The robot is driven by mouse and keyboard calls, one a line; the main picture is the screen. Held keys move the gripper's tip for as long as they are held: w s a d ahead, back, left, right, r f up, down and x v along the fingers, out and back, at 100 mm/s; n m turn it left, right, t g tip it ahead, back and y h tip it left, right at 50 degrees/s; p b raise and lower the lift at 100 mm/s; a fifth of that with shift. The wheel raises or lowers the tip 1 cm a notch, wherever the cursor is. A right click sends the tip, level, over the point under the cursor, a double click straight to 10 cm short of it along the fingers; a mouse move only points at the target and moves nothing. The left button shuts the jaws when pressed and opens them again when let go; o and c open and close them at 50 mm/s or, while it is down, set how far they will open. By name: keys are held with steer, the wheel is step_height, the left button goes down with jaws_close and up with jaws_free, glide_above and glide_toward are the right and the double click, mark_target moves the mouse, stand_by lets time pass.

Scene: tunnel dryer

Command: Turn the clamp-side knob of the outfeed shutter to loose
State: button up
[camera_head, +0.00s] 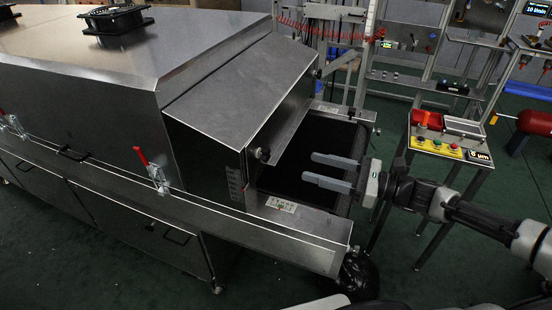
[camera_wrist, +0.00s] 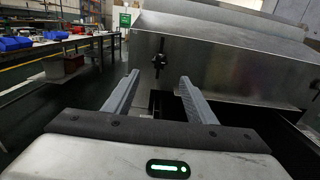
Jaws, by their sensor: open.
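The outfeed shutter (camera_head: 290,128) is a steel plate under the sloped hood at the dryer's open end. In the wrist view the shutter face (camera_wrist: 215,70) fills the upper right. The clamp-side knob (camera_head: 263,154) is small and dark, at the shutter's near end, on the side with the red-handled clamps. In the wrist view this knob (camera_wrist: 159,57) is black and lobed, just beyond and between my fingertips. My gripper (camera_head: 315,167) is open and empty over the outfeed belt, fingers pointing at the shutter, apart from the knob. The two fingers (camera_wrist: 158,77) show a clear gap.
A second knob (camera_head: 318,73) sits at the shutter's far end. A red-handled clamp (camera_head: 142,157) stands on the near side rail. The dark outfeed belt (camera_head: 325,150) lies below my gripper. A control stand (camera_head: 440,147) with buttons stands right of the outfeed.

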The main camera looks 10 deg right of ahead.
mark_target(269, 156)
steer(key=b+x, duration=0.1)
steer(key=x, duration=1)
steer(key=shift+w+a, duration=0.2)
steer(key=shift+a, duration=0.1)
steer(key=shift+c, duration=0.4)
steer(key=c, duration=1)
steer(key=shift+o, duration=0.2)
